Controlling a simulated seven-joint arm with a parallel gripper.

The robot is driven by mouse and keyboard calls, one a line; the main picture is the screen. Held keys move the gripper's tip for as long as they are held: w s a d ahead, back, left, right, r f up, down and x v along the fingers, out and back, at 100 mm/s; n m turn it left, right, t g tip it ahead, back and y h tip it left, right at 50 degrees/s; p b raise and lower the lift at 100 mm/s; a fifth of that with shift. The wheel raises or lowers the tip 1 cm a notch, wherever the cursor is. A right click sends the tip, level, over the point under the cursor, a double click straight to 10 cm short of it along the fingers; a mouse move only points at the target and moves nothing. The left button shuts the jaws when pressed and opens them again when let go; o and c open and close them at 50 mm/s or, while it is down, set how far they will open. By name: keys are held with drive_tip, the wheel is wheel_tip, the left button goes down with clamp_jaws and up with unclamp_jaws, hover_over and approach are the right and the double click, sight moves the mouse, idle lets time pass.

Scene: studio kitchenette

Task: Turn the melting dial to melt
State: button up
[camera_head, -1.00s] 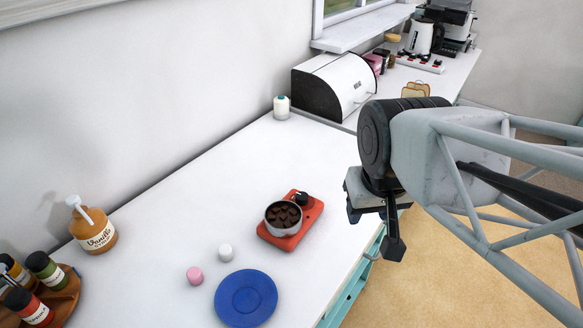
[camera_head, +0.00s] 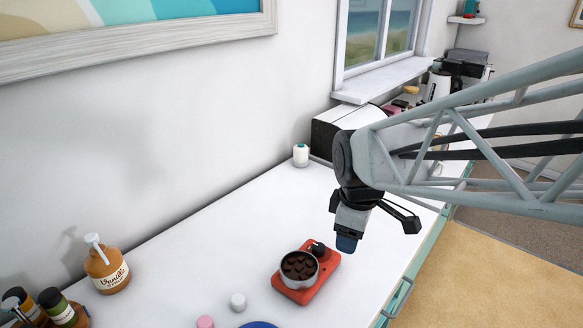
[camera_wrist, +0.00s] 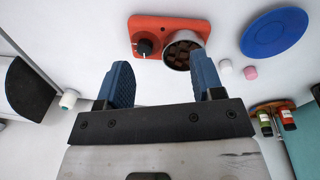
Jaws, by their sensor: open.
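The red melting unit (camera_head: 307,287) sits on the white counter, with a metal pot (camera_head: 300,266) of dark chocolate pieces on it. Its black dial (camera_head: 318,249) is at the far end of the unit, behind the pot. In the wrist view the dial (camera_wrist: 144,47) has a pale pointer mark and the pot (camera_wrist: 183,50) is beside it. My gripper (camera_head: 347,244) is above the counter, just beyond and to the right of the dial. In the wrist view its two blue fingers (camera_wrist: 164,82) are wide apart with nothing between them, and the dial shows beyond them.
A white marshmallow (camera_head: 238,301) and a pink one (camera_head: 205,322) lie near the unit, by a blue plate (camera_head: 258,325). A vanilla bottle (camera_head: 107,270) stands at left, and a white spool-like jar (camera_head: 301,155) at the back. The counter between is clear.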

sight(319, 246)
drive_tip(key=w+a+f+n, duration=0.1)
drive_tip(key=w+n, duration=0.1)
drive_tip(key=n, duration=0.1)
drive_tip(key=w+a+f+n, duration=0.1)
drive_tip(key=w+f+n, duration=0.1)
drive_tip(key=w+n, duration=0.1)
drive_tip(key=w+a+f+n+g, duration=0.1)
drive_tip(key=w+f+n, duration=0.1)
drive_tip(key=w+n, duration=0.1)
drive_tip(key=shift+w+a+n, duration=0.2)
drive_tip(key=shift+a+n, duration=0.1)
drive_tip(key=shift+a, duration=0.05)
drive_tip(key=shift+w+a+f+n, duration=0.3)
drive_tip(key=shift+w+f+n, duration=0.2)
drive_tip(key=shift+n, duration=0.2)
drive_tip(key=shift+f, duration=3.85)
drive_tip(key=c, duration=0.9)
